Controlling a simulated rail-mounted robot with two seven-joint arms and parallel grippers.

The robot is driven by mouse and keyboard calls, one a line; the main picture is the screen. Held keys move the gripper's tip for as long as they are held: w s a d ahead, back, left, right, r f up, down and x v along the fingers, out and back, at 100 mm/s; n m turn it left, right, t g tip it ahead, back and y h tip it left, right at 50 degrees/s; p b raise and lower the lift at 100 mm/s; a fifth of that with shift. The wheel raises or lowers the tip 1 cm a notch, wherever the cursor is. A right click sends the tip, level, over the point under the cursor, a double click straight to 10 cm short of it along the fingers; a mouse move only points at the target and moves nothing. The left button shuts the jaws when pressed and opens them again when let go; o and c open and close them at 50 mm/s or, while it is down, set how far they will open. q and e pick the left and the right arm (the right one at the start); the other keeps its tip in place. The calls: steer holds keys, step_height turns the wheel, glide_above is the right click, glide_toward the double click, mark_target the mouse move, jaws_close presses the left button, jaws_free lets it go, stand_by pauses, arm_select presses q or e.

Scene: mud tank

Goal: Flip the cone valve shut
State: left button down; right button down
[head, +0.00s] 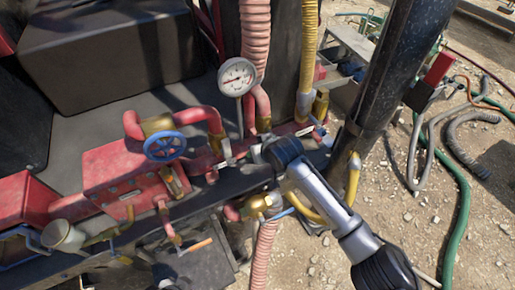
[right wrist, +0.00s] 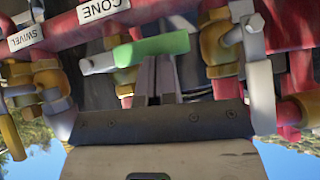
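In the right wrist view a green lever handle (right wrist: 152,48) lies nearly level below a white CONE label (right wrist: 103,10) on a red pipe. A pale metal stem joins its left end. My right gripper (right wrist: 157,66) has its two fingers side by side with only a thin gap. Their tips are at the underside of the green handle; whether they touch it I cannot tell. In the head view my right arm reaches in from the lower right to the red pipework, and its fingers cannot be made out there. My left gripper is not in view.
A SWIVEL label (right wrist: 25,38) and brass fittings sit left of the handle; a grey lever (right wrist: 260,90) stands close on the right. The head view shows a blue handwheel (head: 165,146), a gauge (head: 237,77), a black column (head: 395,75) and hoses on gravel.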

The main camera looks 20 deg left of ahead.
stand_by(0.3)
steer(key=w+a+r+p+v, duration=0.1)
steer(key=a+r+v, duration=0.1)
steer(key=v, duration=1.1)
stand_by(0.6)
